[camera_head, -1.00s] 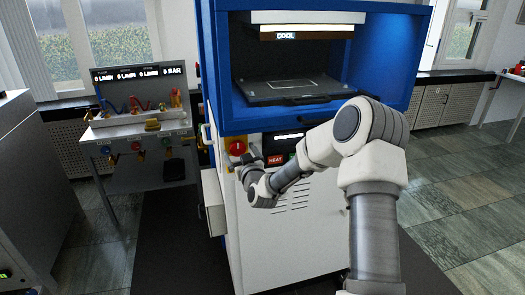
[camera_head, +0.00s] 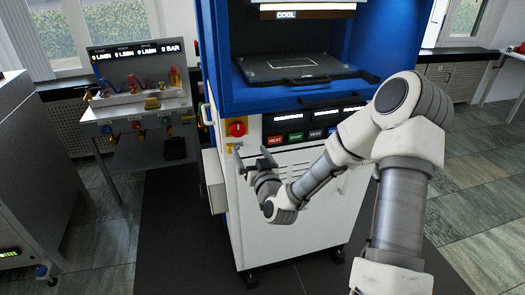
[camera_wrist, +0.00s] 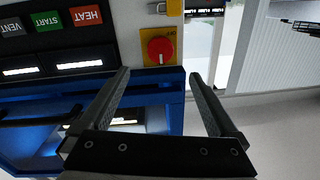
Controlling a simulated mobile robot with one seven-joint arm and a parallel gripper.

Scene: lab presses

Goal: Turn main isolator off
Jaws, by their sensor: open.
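The main isolator is a red round knob (camera_head: 237,129) on a yellow plate, on the front of the blue and white press, left of its button panel. In the wrist view the knob (camera_wrist: 161,50) lies just beyond and between my fingertips, and that view is upside down. My gripper (camera_head: 252,156) is open and empty, a little below and right of the knob in the head view. In the wrist view my gripper (camera_wrist: 159,74) shows its two dark fingers wide apart, with nothing between them. I see no contact with the knob.
The button panel with HEAT (camera_head: 275,141), START and VENT sits right of the isolator. The press's open chamber (camera_head: 300,68) is above. A bench (camera_head: 136,110) with gauges, hoses and valves stands left. A grey cabinet (camera_head: 35,150) is at far left.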

